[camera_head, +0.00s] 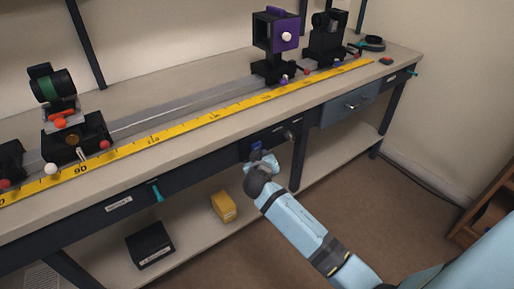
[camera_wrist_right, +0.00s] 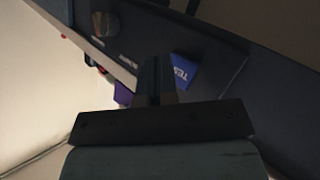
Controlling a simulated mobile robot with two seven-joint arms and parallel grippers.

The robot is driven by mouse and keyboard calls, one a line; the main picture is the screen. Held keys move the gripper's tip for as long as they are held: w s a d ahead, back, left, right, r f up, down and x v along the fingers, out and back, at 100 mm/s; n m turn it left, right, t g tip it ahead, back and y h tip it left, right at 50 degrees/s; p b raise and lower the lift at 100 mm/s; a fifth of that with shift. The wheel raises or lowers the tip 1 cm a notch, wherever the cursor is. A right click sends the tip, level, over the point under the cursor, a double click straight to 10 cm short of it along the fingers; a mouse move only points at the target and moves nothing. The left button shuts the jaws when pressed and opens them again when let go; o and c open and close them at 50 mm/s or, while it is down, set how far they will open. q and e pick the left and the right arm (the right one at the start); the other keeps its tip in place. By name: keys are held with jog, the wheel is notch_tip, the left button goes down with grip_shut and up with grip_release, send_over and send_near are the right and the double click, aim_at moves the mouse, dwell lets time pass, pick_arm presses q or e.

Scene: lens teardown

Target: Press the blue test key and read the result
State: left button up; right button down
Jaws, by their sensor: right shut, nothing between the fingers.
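The blue test key (camera_head: 256,146) sits on the dark front panel under the bench top, near the middle of the head view. In the right wrist view the key (camera_wrist_right: 184,70) shows a pale label on its blue face. My right gripper (camera_head: 260,156) is just below and in front of the key in the head view. In the wrist view its fingers (camera_wrist_right: 151,68) are shut, empty, and lie just left of the key. I cannot tell whether they touch it. No readable result shows. My left gripper is not in view.
A knob (camera_head: 289,135) is right of the key. On the bench stand a yellow ruler (camera_head: 150,149), a metal rail (camera_head: 180,108), a purple-framed mount (camera_head: 275,32) and a green lens mount (camera_head: 53,86). A yellow box (camera_head: 223,207) and a black box (camera_head: 150,246) sit on the lower shelf.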

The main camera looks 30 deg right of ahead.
jog(key=s, duration=0.2)
jog(key=s+p, duration=0.1)
jog(key=s, duration=0.2)
jog(key=shift+d, duration=0.2)
dwell(0.7)
